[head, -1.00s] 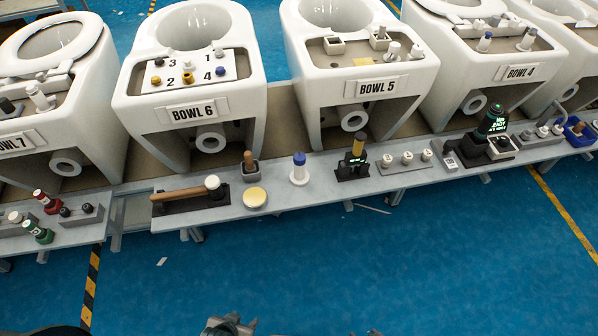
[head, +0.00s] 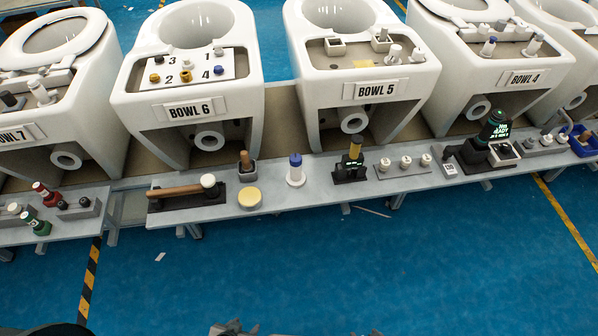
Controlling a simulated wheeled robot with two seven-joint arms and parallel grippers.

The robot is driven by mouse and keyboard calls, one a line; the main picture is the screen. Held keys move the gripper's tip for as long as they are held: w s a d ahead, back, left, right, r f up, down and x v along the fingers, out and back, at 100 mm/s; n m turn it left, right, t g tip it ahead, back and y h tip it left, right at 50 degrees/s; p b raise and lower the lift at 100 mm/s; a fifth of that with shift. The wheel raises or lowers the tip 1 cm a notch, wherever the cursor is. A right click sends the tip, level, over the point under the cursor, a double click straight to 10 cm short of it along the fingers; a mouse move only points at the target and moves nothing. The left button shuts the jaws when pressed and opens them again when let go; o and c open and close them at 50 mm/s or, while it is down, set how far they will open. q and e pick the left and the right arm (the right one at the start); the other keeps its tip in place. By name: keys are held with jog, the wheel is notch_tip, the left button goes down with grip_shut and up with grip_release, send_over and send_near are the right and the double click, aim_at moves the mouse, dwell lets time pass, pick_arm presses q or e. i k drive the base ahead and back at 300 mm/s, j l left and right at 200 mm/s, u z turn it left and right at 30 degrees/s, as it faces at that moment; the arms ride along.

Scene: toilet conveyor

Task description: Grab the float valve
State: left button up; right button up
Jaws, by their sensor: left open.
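A white upright part with a blue cap (head: 296,172), which looks like the float valve, stands on the grey shelf in front of the bowls, between BOWL 6 and BOWL 5. My right gripper cannot be made out.
The shelf also bears a wooden-handled mallet (head: 180,191), a round yellow pad (head: 249,197), a brown-handled tool in a holder (head: 246,162), a black-and-yellow tool (head: 352,163) and a dark device with a lit display (head: 493,130). The blue floor (head: 300,260) before the shelf is clear.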

aim_at(295, 178)
jog(key=l+u, duration=0.25)
jog(key=l, duration=0.55)
jog(key=l+u, duration=0.3)
jog(key=l, duration=0.5)
jog(key=i, duration=0.05)
